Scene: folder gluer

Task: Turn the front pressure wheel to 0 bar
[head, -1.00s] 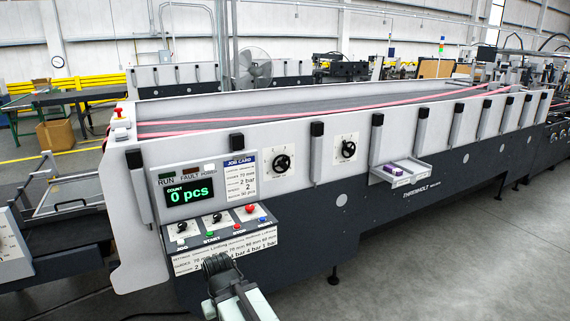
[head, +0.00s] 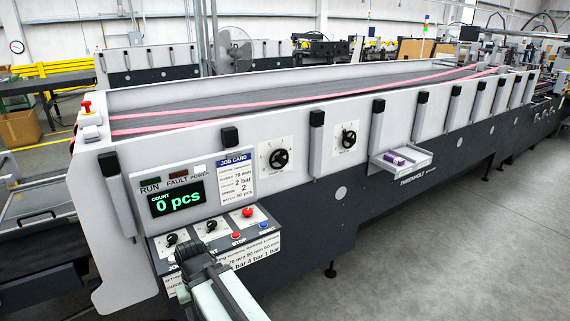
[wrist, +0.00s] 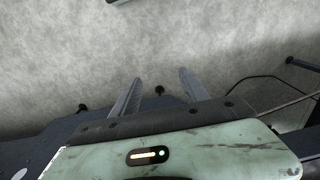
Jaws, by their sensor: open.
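Two black handwheels on white scale plates sit on the machine's light side panel in the head view: a left one (head: 278,159) and a right one (head: 348,139). Their scale marks and labels are too small to read, so I cannot tell which is the front pressure wheel. My gripper (head: 190,255) is low in front of the control panel, left of and below both wheels, and apart from them. In the wrist view my gripper (wrist: 160,77) has its two fingers spread with nothing between them, over grey floor. No wheel shows there.
The control console (head: 215,235) with knobs and buttons juts out behind my arm. The counter display (head: 178,199) reads 0 pcs. A job card (head: 236,180) hangs beside it. A small shelf (head: 400,163) sticks out right of the wheels. The floor at right is clear.

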